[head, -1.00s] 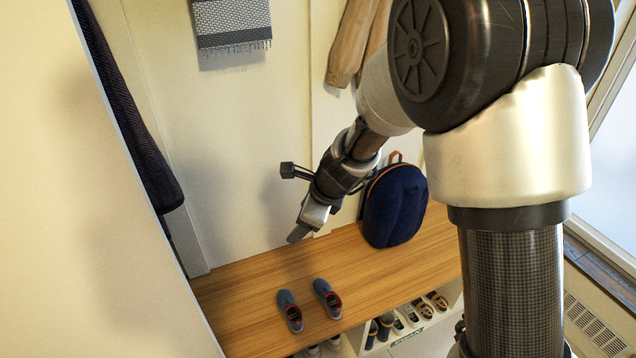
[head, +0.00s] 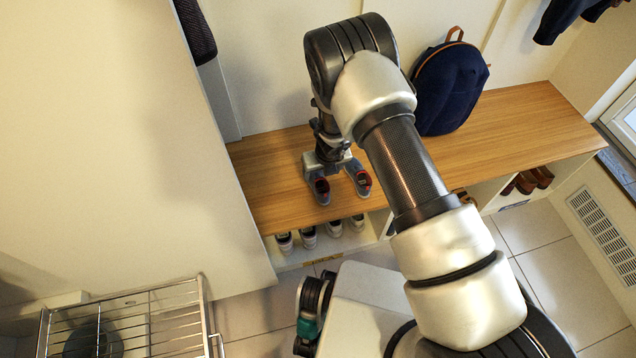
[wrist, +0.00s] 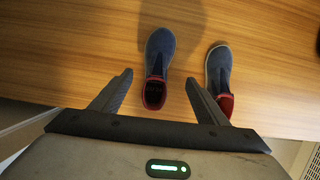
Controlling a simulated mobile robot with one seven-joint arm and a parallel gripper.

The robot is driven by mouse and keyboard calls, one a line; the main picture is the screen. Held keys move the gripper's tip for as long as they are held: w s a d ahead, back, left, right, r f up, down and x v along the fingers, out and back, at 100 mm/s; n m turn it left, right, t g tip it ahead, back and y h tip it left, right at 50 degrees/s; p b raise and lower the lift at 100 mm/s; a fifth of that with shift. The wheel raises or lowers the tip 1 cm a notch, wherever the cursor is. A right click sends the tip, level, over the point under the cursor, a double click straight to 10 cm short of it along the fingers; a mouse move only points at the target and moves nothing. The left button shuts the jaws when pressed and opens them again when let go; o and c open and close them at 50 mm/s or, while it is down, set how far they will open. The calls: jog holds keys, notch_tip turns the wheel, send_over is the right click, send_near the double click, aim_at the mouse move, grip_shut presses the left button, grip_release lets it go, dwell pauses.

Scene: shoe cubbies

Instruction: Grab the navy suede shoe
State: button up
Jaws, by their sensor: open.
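A pair of navy shoes with red lining stands on the wooden bench, heels to the front edge. The left shoe (head: 321,189) also shows in the wrist view (wrist: 158,62); the right shoe (head: 361,181) shows there too (wrist: 218,70). My gripper (wrist: 159,78) is open and empty over the pair. In the wrist view, its fingers lie on either side of the left shoe's heel end, and the right finger reaches into the gap between the shoes, overlapping the right shoe's edge. Contact cannot be told. In the head view, my arm hides part of the shoes' toes.
The wooden bench (head: 542,118) has free room on both sides. A navy backpack (head: 449,88) stands at the back, right of my arm. Cubbies below hold white shoes (head: 309,237) and brown shoes (head: 534,179). A wire rack (head: 150,312) stands at lower left; a tall pale panel is left of the bench.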

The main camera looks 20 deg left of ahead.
aim_at(319, 176)
jog(key=x, duration=0.2)
jog(key=b+x, duration=0.1)
jog(key=x, duration=0.4)
jog(key=shift+a+f+b, duration=0.25)
jog(key=shift+a+b, duration=0.05)
jog(key=shift+a, duration=0.05)
jog(key=shift+r, duration=0.1)
jog(key=c, duration=1.2)
